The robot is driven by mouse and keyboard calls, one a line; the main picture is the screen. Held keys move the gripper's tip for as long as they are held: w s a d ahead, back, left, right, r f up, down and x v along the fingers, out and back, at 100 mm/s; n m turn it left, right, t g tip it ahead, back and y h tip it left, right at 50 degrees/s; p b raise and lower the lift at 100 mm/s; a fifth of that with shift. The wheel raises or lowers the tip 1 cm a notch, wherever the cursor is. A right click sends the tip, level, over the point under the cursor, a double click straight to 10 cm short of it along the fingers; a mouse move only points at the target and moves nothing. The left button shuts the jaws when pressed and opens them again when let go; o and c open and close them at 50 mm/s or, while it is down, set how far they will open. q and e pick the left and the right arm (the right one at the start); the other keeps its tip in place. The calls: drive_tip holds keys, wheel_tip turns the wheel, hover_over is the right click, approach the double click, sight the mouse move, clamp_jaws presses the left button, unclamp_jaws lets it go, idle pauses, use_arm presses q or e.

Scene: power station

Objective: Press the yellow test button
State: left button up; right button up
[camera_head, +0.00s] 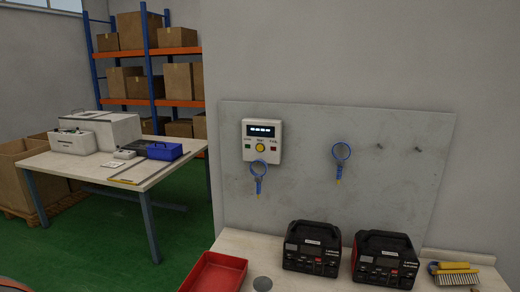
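The yellow test button (260,148) is round and sits low in the middle of a white control box (262,131) on the grey wall panel (400,140). Above it is a lit dark display (260,129). A green square (248,146) is on its left and a red square (273,149) on its right. Nothing covers the button. Neither of my grippers shows in the head view.
Blue ring-headed tools hang below the box (258,176) and to its right (341,160). Below are a red tray (214,274), two black power units (312,248) (384,260) and a brush (455,275) on a bench. A table (140,175) stands at left.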

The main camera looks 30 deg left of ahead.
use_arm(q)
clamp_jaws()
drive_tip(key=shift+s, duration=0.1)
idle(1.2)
